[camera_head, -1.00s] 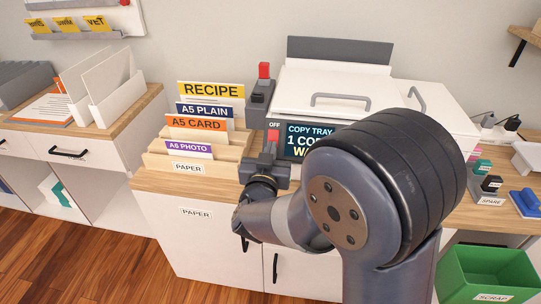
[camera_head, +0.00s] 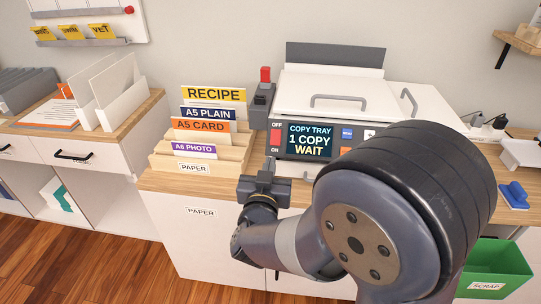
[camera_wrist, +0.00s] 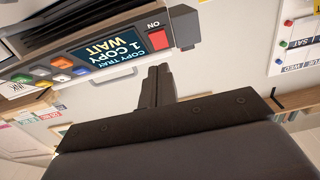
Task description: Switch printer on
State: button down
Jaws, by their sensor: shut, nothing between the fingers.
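The white printer (camera_head: 335,92) stands on the wooden-topped cabinet. Its front panel has a lit screen (camera_head: 310,141) reading "COPY TRAY 1 COPY WAIT". Left of the screen is a red rocker switch (camera_head: 275,137), marked OFF above and ON below. The switch also shows in the wrist view (camera_wrist: 157,38), where the image is turned over and ON is readable. My gripper (camera_head: 267,172) is shut and empty, just below and in front of the switch and apart from it. In the wrist view, its closed fingers (camera_wrist: 157,75) point toward the panel. My arm hides the panel's lower right.
A wooden paper rack (camera_head: 200,158) with labelled cards stands left of the printer. A dark device with a red top (camera_head: 264,88) stands behind the switch. A green scrap bin (camera_head: 497,268) is at lower right. A blue stamp (camera_head: 514,195) lies on the right counter.

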jog(key=s, duration=0.2)
jog(key=s+f, duration=0.1)
jog(key=s, duration=0.2)
jog(key=shift+a+f, duration=0.1)
jog(key=shift+w, duration=0.15)
